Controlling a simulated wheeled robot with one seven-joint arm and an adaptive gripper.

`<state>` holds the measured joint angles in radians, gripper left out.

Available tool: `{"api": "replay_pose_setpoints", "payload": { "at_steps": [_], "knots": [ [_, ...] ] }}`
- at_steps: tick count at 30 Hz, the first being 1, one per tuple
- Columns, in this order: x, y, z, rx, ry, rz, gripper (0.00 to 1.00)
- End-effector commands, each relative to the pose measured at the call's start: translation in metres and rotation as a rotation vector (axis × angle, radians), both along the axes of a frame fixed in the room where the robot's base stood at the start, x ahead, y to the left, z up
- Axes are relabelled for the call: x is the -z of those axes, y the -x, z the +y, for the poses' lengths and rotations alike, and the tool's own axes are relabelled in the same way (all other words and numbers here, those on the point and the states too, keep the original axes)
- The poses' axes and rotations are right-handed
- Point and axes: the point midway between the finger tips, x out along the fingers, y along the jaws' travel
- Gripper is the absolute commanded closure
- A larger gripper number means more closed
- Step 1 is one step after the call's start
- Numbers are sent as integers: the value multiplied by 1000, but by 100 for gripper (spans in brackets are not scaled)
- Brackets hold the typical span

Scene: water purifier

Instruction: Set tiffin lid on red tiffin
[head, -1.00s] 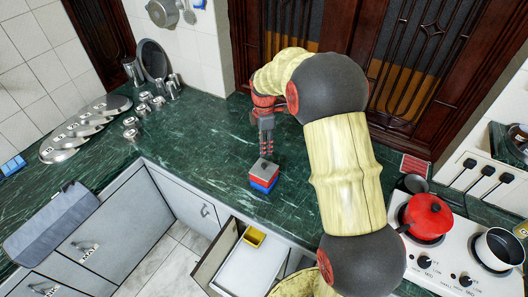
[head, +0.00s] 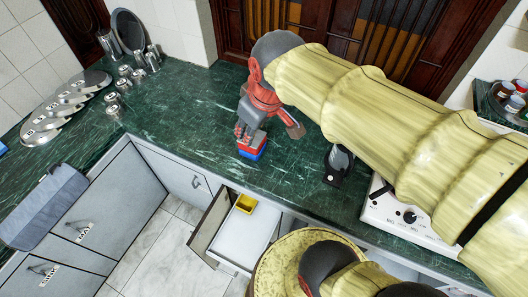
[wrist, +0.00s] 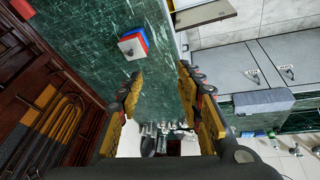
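The tiffin (head: 251,149) is a small box with a red upper part and a blue lower part, standing on the green counter near its front edge. In the wrist view the tiffin (wrist: 139,37) shows a light grey square lid (wrist: 131,47) lying on top, with a small dark knob. My gripper (head: 245,131) overlaps the tiffin's top in the head view and hides most of the lid. In the wrist view my gripper (wrist: 162,72) has its fingers spread with nothing between them. The tiffin lies beyond the left finger there, outside the gap.
Steel plates (head: 62,106) and several steel cups (head: 128,75) stand at the left of the counter. An open drawer (head: 240,238) holding a yellow box (head: 245,203) juts out below the tiffin. The stove (head: 400,215) is partly hidden by my arm. The counter left of the tiffin is clear.

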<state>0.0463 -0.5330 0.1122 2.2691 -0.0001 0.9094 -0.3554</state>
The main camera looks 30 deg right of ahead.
Motion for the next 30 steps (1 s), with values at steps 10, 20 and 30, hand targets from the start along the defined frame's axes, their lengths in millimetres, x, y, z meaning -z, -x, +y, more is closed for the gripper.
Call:
{"api": "replay_pose_setpoints", "payload": {
  "at_steps": [10, 20, 30],
  "knots": [
    [4, 73, 15, 260, -139, -106, 64],
    [6, 76, 16, 277, -149, -110, 64],
    [46, 76, 16, 277, -148, -109, 64]
  ]
}}
